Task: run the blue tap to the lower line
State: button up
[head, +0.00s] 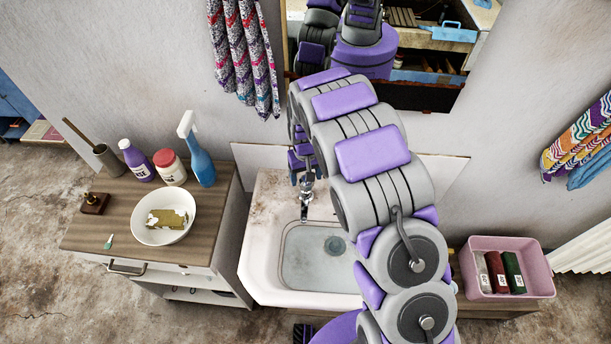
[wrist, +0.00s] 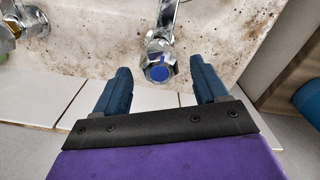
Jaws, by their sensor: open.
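In the wrist view the blue tap (wrist: 159,72) is a chrome handle with a blue disc on its end, facing the camera. My gripper (wrist: 159,66) is open, its two dark blue fingers on either side of the handle with a gap each side. In the head view my arm hides most of the gripper and the blue tap. A chrome spout (head: 305,208) hangs over the white stone trough (head: 262,220). The drain shows in the basin floor. I cannot tell whether water is in it or flowing, and I make out no level lines.
Another chrome tap (wrist: 8,38) with a yellowish part is at the wrist view's left edge. A wooden-topped cabinet (head: 105,225) with a white bowl (head: 160,237) and bottles stands left of the trough. A pink bin (head: 535,283) is to the right; a mirror (head: 425,95) hangs behind.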

notch_tip(320, 180, up, 16)
jog(key=p, duration=0.1)
jog(key=shift+p, duration=0.4)
jog(key=shift+w+f, duration=0.1)
dwell(1.0)
